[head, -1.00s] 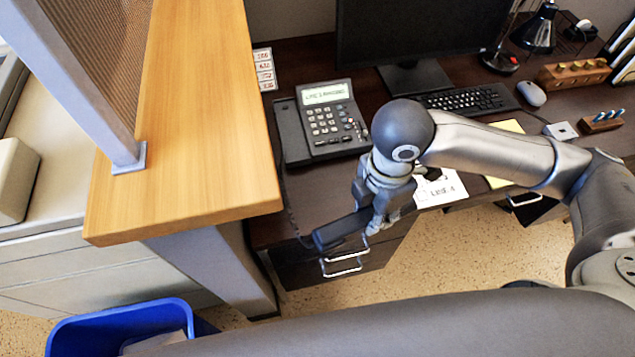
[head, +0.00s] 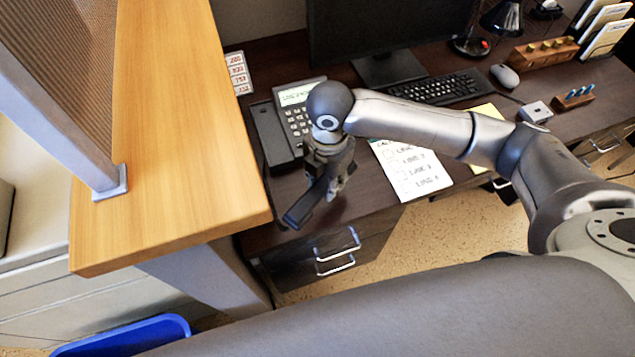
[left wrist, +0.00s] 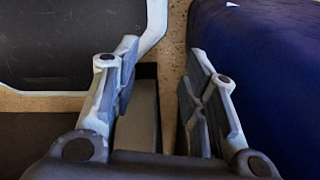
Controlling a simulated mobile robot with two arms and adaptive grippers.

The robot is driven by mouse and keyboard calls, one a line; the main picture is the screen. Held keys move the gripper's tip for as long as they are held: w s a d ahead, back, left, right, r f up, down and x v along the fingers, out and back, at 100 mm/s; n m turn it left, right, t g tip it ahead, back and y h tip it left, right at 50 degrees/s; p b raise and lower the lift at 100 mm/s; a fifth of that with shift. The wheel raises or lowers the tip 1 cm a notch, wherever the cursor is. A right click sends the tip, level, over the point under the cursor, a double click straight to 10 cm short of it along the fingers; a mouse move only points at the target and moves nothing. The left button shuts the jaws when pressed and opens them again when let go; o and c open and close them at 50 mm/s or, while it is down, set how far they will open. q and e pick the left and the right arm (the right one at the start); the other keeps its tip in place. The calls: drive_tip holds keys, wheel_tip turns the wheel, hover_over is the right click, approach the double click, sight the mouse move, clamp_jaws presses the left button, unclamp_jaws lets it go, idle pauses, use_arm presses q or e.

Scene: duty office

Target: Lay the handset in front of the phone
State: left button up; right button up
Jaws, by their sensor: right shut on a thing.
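The dark phone (head: 262,137) stands on the desk, partly hidden behind my right arm; its light display (head: 298,94) shows. My right gripper (head: 326,185) is shut on the dark handset (head: 305,208). The handset is over the desk's front strip, nearer the edge than the phone, and slants toward the lower left. I cannot tell whether it touches the desk. My left gripper (left wrist: 165,100) shows in the left wrist view, its fingers apart with nothing seen held between them. It is not in the head view.
A wooden counter (head: 170,150) with a partition post borders the desk on the left. A paper list (head: 412,170) lies right of my right gripper. The keyboard (head: 435,88) and monitor (head: 380,25) are behind. A blue bin (head: 125,338) stands on the floor.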

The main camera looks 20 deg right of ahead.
drive_tip(key=w+f, duration=0.2)
drive_tip(key=f, duration=0.1)
drive_tip(key=w+f, duration=0.2)
drive_tip(key=shift+a, duration=0.35)
drive_tip(key=shift+f, duration=1.6)
drive_tip(key=shift+f, duration=0.1)
drive_tip(key=o, duration=1.1)
wheel_tip(320, 180, up, 12)
drive_tip(key=shift+r, duration=0.15)
